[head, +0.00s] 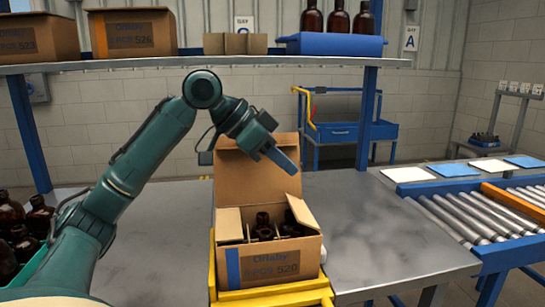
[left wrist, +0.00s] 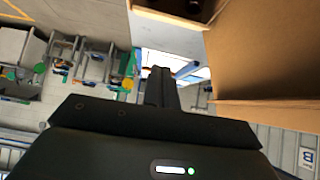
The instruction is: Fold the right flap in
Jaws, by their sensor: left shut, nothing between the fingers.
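An open cardboard box (head: 285,262) stands on the table in the head view, with amber bottles (head: 263,226) inside. Its tall back flap (head: 240,178) stands up. The right flap (head: 302,213) is raised at a slant along the right side, and a left flap (head: 229,222) shows at the left. My left gripper (head: 291,166) is shut and empty, above the right flap and in front of the back flap, apart from the right flap. In the left wrist view its closed fingers (left wrist: 160,76) are beside large cardboard panels (left wrist: 265,50). My right gripper is not in view.
The box sits at a yellow holder (head: 275,297) at the table's front. Bare metal table (head: 390,235) lies to its right, then a roller conveyor (head: 465,215). Bottles in a green crate (head: 28,280) stand at the left. A shelf (head: 130,63) with boxes hangs above.

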